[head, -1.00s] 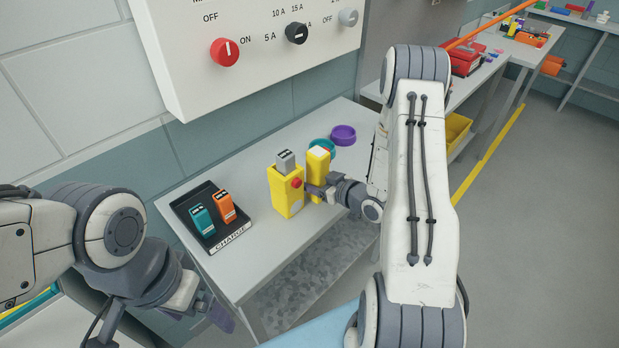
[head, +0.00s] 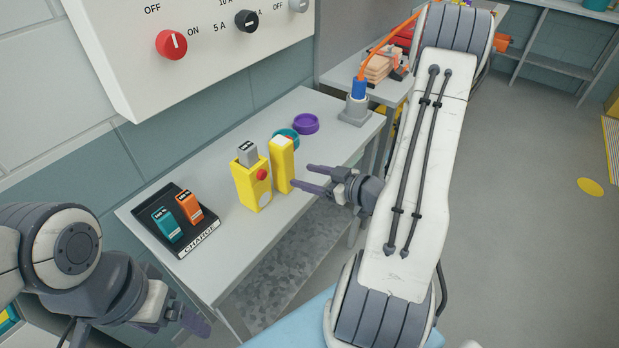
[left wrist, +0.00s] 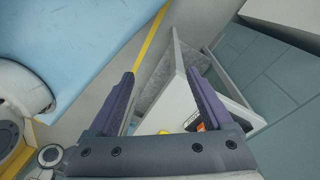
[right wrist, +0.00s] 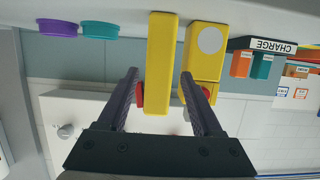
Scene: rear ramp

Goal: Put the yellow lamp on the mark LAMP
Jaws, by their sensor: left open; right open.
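The yellow lamp, which I take to be the slim upright block with a white top (head: 282,165), stands on the grey bench beside a wider yellow box (head: 247,184) with a grey block in its top and a red button. In the right wrist view the lamp (right wrist: 162,60) appears between the fingertips, the box (right wrist: 206,50) just right of it. My right gripper (head: 303,178) is open and empty, at the lamp's right, apart from it. My left gripper (head: 192,322) is open and empty, low in front of the bench; it also shows in the left wrist view (left wrist: 162,84). No LAMP mark is readable.
A black CHARGE tray (head: 199,240) holds a teal block (head: 167,225) and an orange block (head: 190,207). Behind the lamp are a teal bowl (head: 291,135) and a purple bowl (head: 306,123). A grey stand with a blue plug (head: 357,100) is at the bench's far end.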

